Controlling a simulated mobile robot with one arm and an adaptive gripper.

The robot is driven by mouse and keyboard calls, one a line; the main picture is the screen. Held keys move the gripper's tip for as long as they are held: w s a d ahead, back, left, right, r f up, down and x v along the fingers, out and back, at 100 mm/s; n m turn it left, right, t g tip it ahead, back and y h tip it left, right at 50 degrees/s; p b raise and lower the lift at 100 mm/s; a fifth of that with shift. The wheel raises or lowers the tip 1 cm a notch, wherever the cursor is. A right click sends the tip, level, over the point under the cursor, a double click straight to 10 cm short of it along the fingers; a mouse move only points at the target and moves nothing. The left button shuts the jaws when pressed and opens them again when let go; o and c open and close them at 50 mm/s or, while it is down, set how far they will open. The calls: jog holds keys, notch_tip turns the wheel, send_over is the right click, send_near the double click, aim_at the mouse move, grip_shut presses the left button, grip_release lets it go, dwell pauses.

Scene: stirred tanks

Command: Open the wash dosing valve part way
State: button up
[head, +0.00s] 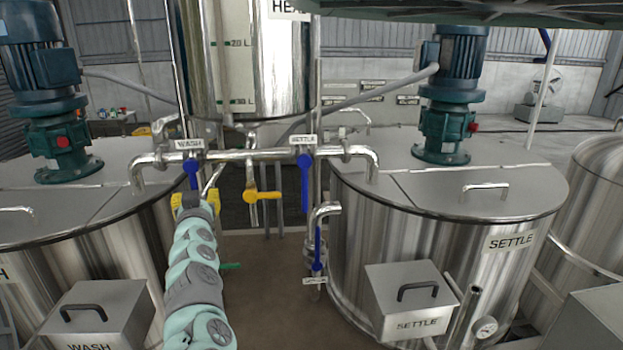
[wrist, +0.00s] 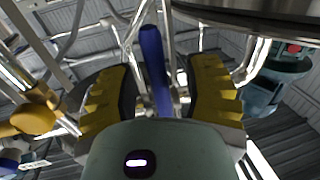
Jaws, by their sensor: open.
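The wash dosing valve's blue lever (head: 192,176) hangs nearly straight down from the pipe under the WASH label (head: 189,145). My gripper (head: 195,198) is open just below the pipe, its yellow fingers around the lever's lower end. In the wrist view the blue lever (wrist: 153,70) stands between the two spread fingers of my gripper (wrist: 160,82), with gaps visible on both sides.
The SETTLE valve's blue lever (head: 305,183) hangs to the right, with a yellow lever (head: 262,195) between. A WASH tank (head: 100,225) and a SETTLE tank (head: 450,240) stand either side. The steel header vessel (head: 250,60) is above the pipe. Brown floor is clear between the tanks.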

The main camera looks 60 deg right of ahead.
grip_shut()
dwell(0.3)
jog(key=shift+f+b, duration=0.1)
jog(key=shift+b, duration=0.2)
jog(key=w+a+m+b, duration=0.1)
jog(key=m+b, duration=0.1)
jog(key=b, duration=0.3)
jog(key=w+a+r+m+h+b, duration=0.1)
jog(key=m+b, duration=0.2)
jog(key=b, duration=0.3)
jog(key=w+m+b, duration=0.1)
jog(key=m+b, duration=0.1)
jog(key=b, duration=0.4)
jog(key=shift+w+a+r+t, duration=0.15)
jog(key=shift+a+r+t, duration=0.15)
jog(key=shift+a, duration=0.1)
jog(key=shift+r+m, duration=0.1)
jog(key=shift+m, duration=0.2)
grip_release()
jog(key=shift+a, duration=0.1)
